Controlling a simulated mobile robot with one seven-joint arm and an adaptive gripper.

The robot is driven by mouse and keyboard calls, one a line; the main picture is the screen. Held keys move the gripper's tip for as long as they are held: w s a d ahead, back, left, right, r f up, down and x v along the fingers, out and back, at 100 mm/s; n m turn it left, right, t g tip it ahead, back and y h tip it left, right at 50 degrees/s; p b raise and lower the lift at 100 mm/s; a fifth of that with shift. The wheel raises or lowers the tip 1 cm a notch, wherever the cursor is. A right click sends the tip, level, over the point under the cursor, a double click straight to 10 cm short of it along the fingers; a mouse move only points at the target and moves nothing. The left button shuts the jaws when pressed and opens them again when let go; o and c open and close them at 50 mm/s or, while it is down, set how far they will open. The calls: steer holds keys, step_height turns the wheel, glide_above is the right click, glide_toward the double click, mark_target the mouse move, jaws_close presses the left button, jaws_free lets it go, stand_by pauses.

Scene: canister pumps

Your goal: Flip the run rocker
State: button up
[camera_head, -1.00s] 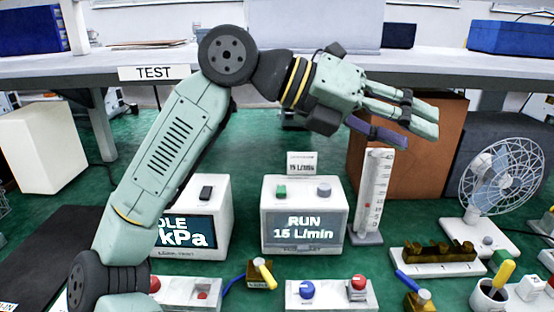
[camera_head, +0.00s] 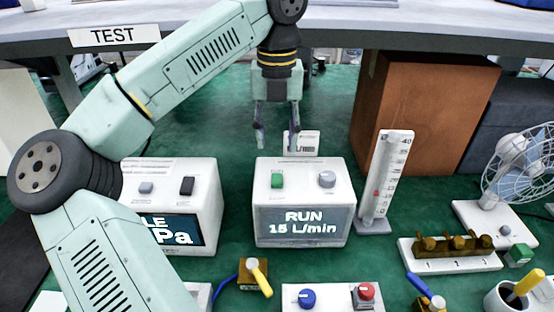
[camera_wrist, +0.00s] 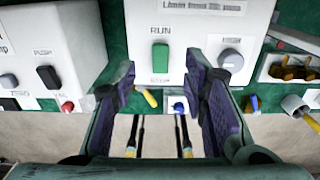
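The run rocker is a green switch (camera_head: 277,180) on top of a white pump box (camera_head: 304,224), left of a grey knob (camera_head: 327,179). The box's display reads "RUN 15 L/min". In the wrist view the green rocker (camera_wrist: 160,58) sits below the word RUN, with a blurred label under it. My gripper (camera_head: 277,140) points down just beyond the box, its fingers apart and empty. In the wrist view my open gripper (camera_wrist: 164,85) has its two purple-padded fingers either side of the rocker's line, with no visible contact.
A second white box (camera_head: 170,200) stands left, partly behind my arm. A card (camera_head: 301,143) stands behind the pump; a flow gauge (camera_head: 386,180) stands right of it. A yellow-handled valve (camera_head: 260,277) and a knob panel (camera_head: 333,296) lie in front. A brown box (camera_head: 420,110) is behind right.

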mark_target(277, 173)
step_height(277, 173, down, 8)
steer(key=shift+r+p, duration=0.1)
steer(key=shift+p, duration=0.7)
jaws_close()
